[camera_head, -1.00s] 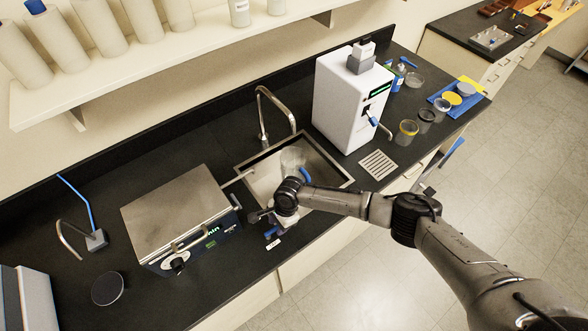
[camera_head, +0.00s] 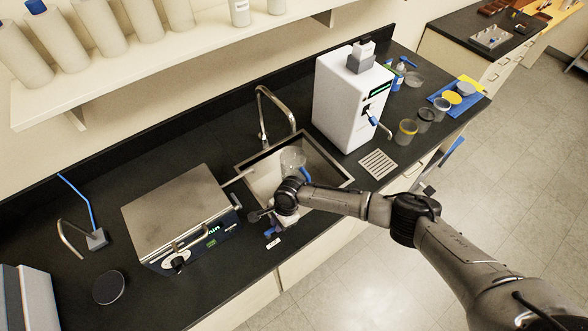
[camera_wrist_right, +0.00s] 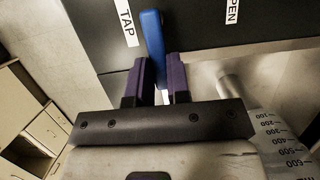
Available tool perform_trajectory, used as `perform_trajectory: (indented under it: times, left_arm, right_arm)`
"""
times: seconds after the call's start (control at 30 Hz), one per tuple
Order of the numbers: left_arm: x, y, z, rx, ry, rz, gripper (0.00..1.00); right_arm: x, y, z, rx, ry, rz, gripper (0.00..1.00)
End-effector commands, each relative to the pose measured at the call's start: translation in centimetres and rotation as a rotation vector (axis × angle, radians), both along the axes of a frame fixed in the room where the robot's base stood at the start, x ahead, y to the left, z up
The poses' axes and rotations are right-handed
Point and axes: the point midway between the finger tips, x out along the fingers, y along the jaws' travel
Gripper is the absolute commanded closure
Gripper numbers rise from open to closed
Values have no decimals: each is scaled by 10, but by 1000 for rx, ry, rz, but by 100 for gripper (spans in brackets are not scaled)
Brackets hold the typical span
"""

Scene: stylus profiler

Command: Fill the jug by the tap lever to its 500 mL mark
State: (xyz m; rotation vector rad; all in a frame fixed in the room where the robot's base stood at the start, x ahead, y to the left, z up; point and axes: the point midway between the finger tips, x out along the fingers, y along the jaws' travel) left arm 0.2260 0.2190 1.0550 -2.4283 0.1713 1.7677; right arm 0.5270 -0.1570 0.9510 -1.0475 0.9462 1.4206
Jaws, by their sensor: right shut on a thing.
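The clear jug (camera_head: 293,158) with a blue handle stands in the sink under the curved faucet (camera_head: 265,110). Its printed marks show at the lower right of the right wrist view (camera_wrist_right: 285,145); I cannot tell the water level. The blue tap lever (camera_wrist_right: 151,45) stands between the TAP and OPEN labels. My right gripper (camera_wrist_right: 157,85) is shut on this lever, with a purple finger on each side. In the head view my right gripper (camera_head: 268,221) is at the sink's front edge, partly hidden by its own wrist. My left gripper is not in view.
A steel-topped bath (camera_head: 175,215) stands left of the sink (camera_head: 335,170). A white dispenser (camera_head: 345,100) stands right of it, with a drain grate (camera_head: 378,164) and several lidded cups beyond. A dark round disc (camera_head: 109,288) lies at front left.

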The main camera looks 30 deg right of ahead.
Motion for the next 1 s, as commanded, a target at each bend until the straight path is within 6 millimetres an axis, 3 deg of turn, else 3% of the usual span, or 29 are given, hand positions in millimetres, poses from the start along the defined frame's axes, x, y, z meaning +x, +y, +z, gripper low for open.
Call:
perform_trajectory:
  times: [0.17, 0.7, 1.0]
  left_arm:
    - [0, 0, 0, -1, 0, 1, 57]
    - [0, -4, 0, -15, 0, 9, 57]
    - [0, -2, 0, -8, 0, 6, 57]
  right_arm:
    - [2, 1, 1, 1, 0, 25, 100]
    - [34, 26, 1, 4, 4, 946, 100]
    - [34, 23, 1, 1, 0, 944, 100]
